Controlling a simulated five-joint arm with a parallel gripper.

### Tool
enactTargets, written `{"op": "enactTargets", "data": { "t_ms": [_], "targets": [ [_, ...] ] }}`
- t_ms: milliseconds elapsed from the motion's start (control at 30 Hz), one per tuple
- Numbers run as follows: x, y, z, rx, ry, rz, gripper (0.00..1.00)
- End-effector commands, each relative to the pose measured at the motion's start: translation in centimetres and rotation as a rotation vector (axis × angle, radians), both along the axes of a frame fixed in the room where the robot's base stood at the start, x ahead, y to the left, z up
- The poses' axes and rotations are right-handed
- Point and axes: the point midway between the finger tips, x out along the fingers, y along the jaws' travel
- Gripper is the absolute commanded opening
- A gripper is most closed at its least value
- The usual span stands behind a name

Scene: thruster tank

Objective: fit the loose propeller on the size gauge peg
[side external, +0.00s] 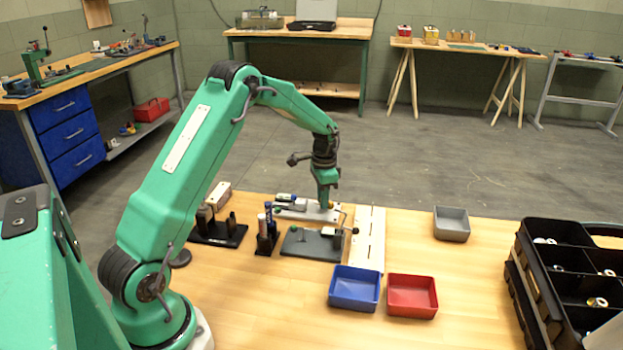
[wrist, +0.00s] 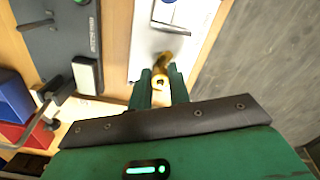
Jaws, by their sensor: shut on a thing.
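My gripper (wrist: 160,88) is shut on a small brass-coloured propeller (wrist: 160,80), which sits between the green fingertips. A curved brass part shows just beyond it, over the edge of a pale plate (wrist: 146,62). In the side external view my gripper (side external: 327,204) points down at the right end of that pale plate (side external: 312,214), with a small brass spot at its tip. I cannot tell whether the propeller touches the plate. A dark grey board (side external: 315,247) in front carries a short upright post (side external: 303,236) and a pale block. I cannot tell which post is the size gauge peg.
A white slotted strip (side external: 369,238) lies right of the board. Blue (side external: 354,287) and red (side external: 412,295) bins stand in front. Dark stands (side external: 218,236) with upright parts are at left. A grey bin (side external: 451,224) and black crate (side external: 560,265) are right. Bare wood lies between.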

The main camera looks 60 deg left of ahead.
Motion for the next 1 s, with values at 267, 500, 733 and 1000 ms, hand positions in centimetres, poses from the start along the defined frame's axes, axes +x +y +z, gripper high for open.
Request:
{"op": "enactTargets", "data": {
  "t_ms": [267, 500, 733, 1000],
  "targets": [
    [0.02, 0.00, -0.38, 0.000, -0.001, 0.000, 0.00],
    [0.03, 0.00, -0.74, 0.001, -0.001, 0.000, 0.00],
    [0.02, 0.00, -0.79, 0.001, -0.001, 0.000, 0.00],
    [0.02, 0.00, -0.78, 0.000, -0.001, 0.000, 0.44]
  ]
}}
